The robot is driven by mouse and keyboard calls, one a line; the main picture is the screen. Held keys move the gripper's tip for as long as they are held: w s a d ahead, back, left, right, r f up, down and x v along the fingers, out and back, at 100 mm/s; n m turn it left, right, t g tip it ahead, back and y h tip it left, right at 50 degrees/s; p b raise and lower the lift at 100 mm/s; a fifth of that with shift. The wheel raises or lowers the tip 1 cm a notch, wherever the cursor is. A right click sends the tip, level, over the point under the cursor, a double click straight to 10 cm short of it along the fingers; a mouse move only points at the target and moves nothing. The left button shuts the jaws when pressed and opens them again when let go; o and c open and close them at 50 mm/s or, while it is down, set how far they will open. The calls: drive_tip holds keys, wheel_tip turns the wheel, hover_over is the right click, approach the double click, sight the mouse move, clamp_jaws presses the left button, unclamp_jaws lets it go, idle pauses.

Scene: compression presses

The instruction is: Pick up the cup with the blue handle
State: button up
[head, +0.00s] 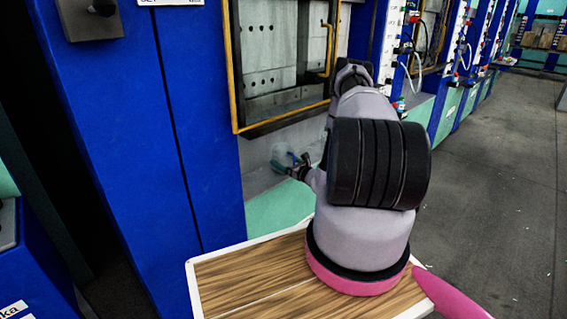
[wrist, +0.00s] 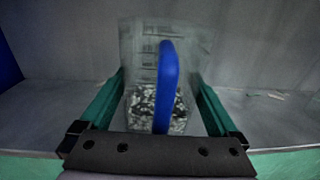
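The cup (wrist: 185,108) is clear, with a blue handle (wrist: 163,85) facing the wrist camera. It holds dark and pale granules and looks upright. My gripper (wrist: 160,78) has its two green fingers spread apart, one on each side of the cup. No clear contact between fingers and cup shows. In the head view, my gripper (head: 290,162) is small and low by the grey press wall, left of my arm. A bit of blue shows between its fingers there; the rest of the cup is hard to make out.
The cup stands on a grey surface (wrist: 265,115) with a grey wall close behind. Small pale scraps (wrist: 275,96) lie to its right. A green ledge (head: 278,211) runs in front. A blue press panel (head: 170,120) rises on the left. Open floor (head: 500,180) lies to the right.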

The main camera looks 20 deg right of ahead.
drive_tip(key=c, duration=0.9)
drive_tip(key=shift+r, duration=0.1)
wheel_tip(320, 180, up, 10)
idle(0.4)
